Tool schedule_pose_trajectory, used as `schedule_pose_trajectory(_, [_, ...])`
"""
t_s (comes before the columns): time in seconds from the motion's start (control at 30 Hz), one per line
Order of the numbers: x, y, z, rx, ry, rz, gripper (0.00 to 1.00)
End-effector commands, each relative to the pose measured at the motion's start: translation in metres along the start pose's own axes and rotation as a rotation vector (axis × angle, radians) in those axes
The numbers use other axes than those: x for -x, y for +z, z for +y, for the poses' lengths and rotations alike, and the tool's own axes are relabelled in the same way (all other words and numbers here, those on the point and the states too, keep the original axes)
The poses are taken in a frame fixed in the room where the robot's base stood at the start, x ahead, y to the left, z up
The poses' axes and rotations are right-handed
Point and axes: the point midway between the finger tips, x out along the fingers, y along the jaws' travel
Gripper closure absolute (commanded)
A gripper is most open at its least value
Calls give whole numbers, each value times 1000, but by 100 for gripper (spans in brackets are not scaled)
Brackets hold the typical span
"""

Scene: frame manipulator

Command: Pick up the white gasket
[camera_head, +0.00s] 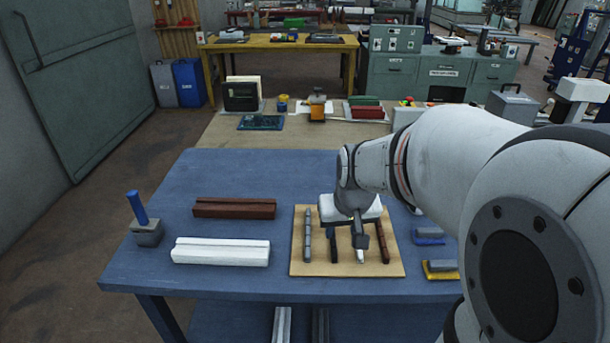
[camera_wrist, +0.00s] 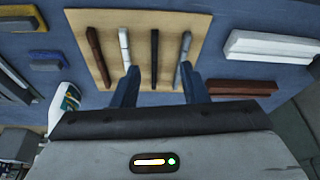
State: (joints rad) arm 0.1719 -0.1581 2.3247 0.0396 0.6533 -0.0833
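The white gasket (camera_head: 359,254) is a thin strip on a light wooden board (camera_head: 320,268), partly hidden by my gripper in the head view. In the wrist view the white gasket (camera_wrist: 125,45) runs upward from the left fingertip, which covers its near end. My gripper (camera_head: 348,236) is over the board with its fingers apart. In the wrist view my gripper (camera_wrist: 158,70) is open and empty, with a black strip (camera_wrist: 154,58) between the fingertips. A grey strip (camera_wrist: 184,48) is by the right fingertip. A dark red strip (camera_wrist: 97,55) lies left of the white one.
On the blue table (camera_head: 180,190) left of the board lie a white profile bar (camera_head: 220,252) and a dark red one (camera_head: 234,208). A blue-handled block (camera_head: 146,228) stands at the left edge. Blue and yellow pieces (camera_head: 440,268) lie right of the board.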

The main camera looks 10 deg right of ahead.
Motion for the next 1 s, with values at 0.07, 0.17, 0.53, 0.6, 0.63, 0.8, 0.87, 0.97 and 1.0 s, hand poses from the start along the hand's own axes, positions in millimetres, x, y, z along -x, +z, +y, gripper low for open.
schedule_pose_trajectory(0.07, [-34, -24, 19, -39, 12, 8, 60])
schedule_pose_trajectory(0.17, [-67, -49, 42, -74, 27, 30, 60])
schedule_pose_trajectory(0.53, [-130, -82, 87, -134, 56, 69, 60])
schedule_pose_trajectory(0.6, [-138, -83, 88, -135, 56, 68, 60])
schedule_pose_trajectory(0.63, [-141, -83, 88, -135, 56, 68, 60])
schedule_pose_trajectory(0.8, [-156, -84, 89, -134, 57, 68, 60])
schedule_pose_trajectory(0.87, [-161, -85, 89, -134, 57, 68, 60])
schedule_pose_trajectory(0.97, [-174, -87, 90, -134, 57, 67, 60])
schedule_pose_trajectory(1.0, [-180, -87, 91, -134, 56, 66, 60])
